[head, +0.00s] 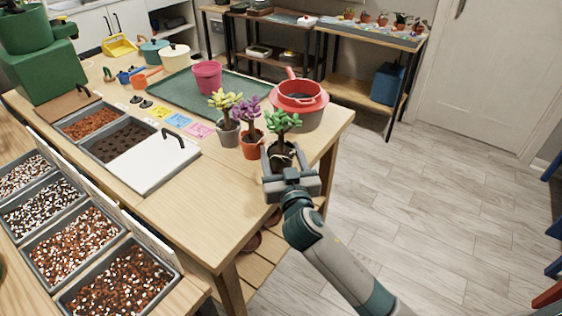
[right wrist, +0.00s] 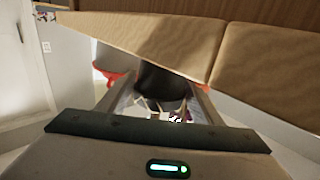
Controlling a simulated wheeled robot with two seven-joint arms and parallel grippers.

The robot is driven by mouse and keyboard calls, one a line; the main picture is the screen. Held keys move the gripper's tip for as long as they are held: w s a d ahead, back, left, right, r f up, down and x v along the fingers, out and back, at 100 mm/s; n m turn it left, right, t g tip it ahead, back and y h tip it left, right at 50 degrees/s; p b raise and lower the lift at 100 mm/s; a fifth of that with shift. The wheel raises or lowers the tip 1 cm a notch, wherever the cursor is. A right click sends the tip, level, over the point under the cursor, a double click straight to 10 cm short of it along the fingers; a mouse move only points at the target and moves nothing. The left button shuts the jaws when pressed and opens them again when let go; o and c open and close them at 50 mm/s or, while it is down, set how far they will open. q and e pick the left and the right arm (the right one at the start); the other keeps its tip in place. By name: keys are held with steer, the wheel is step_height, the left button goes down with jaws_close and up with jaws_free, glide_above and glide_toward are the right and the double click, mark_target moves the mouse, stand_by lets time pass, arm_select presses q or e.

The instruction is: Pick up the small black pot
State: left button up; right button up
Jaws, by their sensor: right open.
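The small black pot (head: 281,152) stands at the right edge of the wooden table and holds a green-leaved plant (head: 282,121). My right gripper (head: 281,165) is open, with a finger on either side of the pot. In the right wrist view, the dark pot (right wrist: 165,82) shows between the fingers. Whether either finger touches it I cannot tell. The gripper body hides part of the pot in the head view. My left gripper is not in view.
An orange pot (head: 253,148) with a purple plant and a grey pot (head: 228,135) with a yellow plant stand close left. A red-topped grey pot (head: 302,112) is just behind. A white lid (head: 150,160) and soil bins lie left. The table's front area is clear.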

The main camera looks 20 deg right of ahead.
mark_target(281, 142)
steer(key=c, duration=0.5)
steer(key=shift+r, duration=0.15)
steer(key=shift+r, duration=1.75)
steer(key=shift+s+a+r, duration=0.1)
steer(key=shift+s+r, duration=0.05)
steer(key=shift+r, duration=0.15)
steer(key=s+a+r, duration=0.5)
steer(key=s+r, duration=0.1)
steer(key=s, duration=0.4)
steer(key=shift+r, duration=0.35)
steer(key=shift+s, duration=0.1)
